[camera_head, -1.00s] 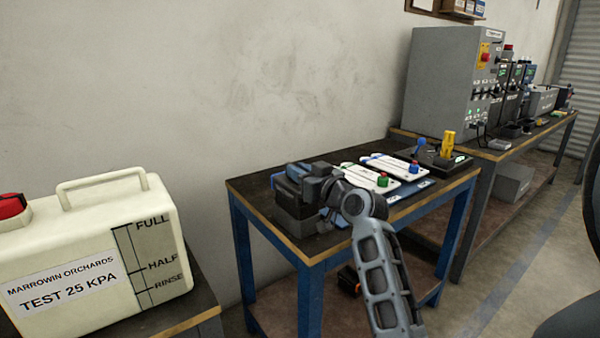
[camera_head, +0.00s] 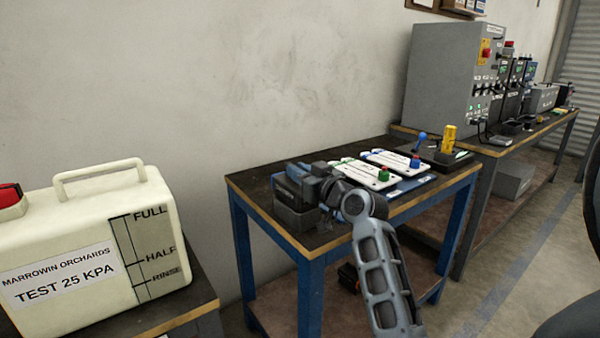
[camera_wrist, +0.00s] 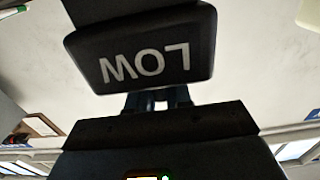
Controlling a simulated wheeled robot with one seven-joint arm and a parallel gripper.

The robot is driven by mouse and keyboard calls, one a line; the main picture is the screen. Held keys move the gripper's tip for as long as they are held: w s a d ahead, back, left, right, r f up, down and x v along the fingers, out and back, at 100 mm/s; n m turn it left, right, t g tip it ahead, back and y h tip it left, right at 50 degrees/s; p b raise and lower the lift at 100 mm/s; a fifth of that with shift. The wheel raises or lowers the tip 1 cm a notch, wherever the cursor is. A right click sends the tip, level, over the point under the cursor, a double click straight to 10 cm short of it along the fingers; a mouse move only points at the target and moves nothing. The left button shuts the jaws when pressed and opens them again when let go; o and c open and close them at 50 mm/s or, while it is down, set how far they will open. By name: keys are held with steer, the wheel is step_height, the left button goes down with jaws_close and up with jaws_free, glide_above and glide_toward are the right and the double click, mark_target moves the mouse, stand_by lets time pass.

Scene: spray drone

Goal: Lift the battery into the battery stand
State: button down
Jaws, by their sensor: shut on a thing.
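My gripper (camera_head: 318,184) is over the near left corner of the blue-legged table, seen from behind in the head view. It is shut on the battery, a dark block (camera_head: 287,188) on its left side. A dark open-topped box (camera_head: 296,219), which looks like the battery stand, is directly below. The battery overlaps its top, and I cannot tell how deep it sits. In the wrist view a dark block with upside-down "LOW" lettering (camera_wrist: 150,55) fills the top. A dark housing with a green light (camera_wrist: 160,145) is below it. The fingertips are mostly hidden.
White cards with a green knob (camera_head: 384,173) and a blue knob (camera_head: 415,163) lie right of my gripper. A yellow upright piece (camera_head: 448,139) stands on a dark base behind. A cream canister (camera_head: 90,225) is at left; a grey control cabinet (camera_head: 440,85) is at back right.

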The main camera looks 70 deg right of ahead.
steer(key=shift+f+b, duration=0.75)
steer(key=shift+b, duration=0.1)
steer(key=c, duration=1)
jaws_free()
steer(key=shift+o, duration=0.2)
steer(key=shift+f, duration=0.25)
steer(key=v, duration=0.8)
steer(key=shift+w+d+r, duration=0.1)
steer(key=shift+r, duration=0.05)
